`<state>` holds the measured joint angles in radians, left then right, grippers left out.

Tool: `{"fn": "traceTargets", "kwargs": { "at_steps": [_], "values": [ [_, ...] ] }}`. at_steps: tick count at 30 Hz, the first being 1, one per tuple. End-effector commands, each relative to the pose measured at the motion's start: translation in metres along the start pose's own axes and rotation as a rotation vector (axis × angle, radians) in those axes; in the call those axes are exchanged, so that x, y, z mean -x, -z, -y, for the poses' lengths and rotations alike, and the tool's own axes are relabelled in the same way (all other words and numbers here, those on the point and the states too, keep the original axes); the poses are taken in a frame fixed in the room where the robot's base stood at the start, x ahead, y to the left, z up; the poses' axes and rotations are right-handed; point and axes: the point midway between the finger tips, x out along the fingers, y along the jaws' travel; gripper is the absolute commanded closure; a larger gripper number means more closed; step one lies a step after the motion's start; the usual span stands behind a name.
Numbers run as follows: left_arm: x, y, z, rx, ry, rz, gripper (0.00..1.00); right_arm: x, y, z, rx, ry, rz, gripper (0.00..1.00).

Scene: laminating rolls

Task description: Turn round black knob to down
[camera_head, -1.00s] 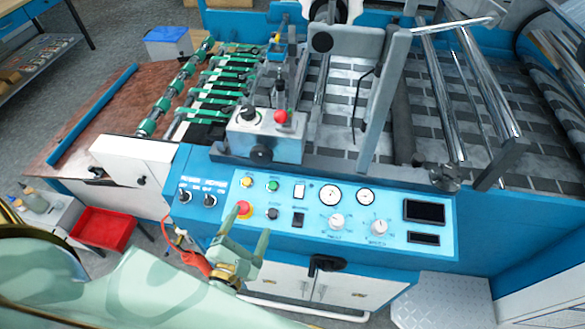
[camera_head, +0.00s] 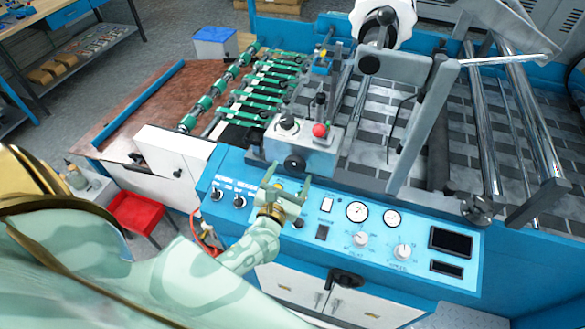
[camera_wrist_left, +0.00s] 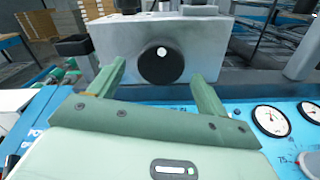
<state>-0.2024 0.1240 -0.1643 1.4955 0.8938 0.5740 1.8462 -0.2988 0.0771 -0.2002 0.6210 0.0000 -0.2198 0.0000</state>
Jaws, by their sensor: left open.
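The round black knob (camera_head: 294,163) is on the front face of a small grey control box (camera_head: 322,148). In the left wrist view the knob (camera_wrist_left: 161,64) shows large, with a small white mark near its upper middle. My left gripper (camera_head: 288,181) is open just in front of and below the knob. In the left wrist view its two fingers (camera_wrist_left: 160,82) stand on either side of the knob, apart from it, with nothing between them. My right gripper is not in view.
On the box are a red button (camera_head: 320,130) and a black knob (camera_head: 288,121). The blue panel (camera_head: 380,262) below has gauges, white dials and small switches. A red bin (camera_head: 138,216) stands at the left. Steel rollers (camera_head: 482,100) lie at the right.

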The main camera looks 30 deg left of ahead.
Motion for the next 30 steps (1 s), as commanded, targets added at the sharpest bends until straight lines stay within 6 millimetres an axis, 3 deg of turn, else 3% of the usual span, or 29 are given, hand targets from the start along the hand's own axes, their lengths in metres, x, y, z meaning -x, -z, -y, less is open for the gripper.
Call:
{"fn": "traceTargets", "kwargs": {
  "at_steps": [6,15,20,30],
  "values": [
    [-0.023,0.0,0.0,0.0,0.0,0.0,0.23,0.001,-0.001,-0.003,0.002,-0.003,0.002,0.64],
    [-0.025,0.001,0.0,-0.001,0.001,-0.001,0.23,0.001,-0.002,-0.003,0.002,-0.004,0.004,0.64],
    [-0.025,0.001,0.0,-0.001,0.001,0.0,0.65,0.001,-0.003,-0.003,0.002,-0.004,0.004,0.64],
    [-0.025,0.0,0.0,-0.031,0.001,0.0,0.66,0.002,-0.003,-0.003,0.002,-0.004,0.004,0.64]
  ]
}}
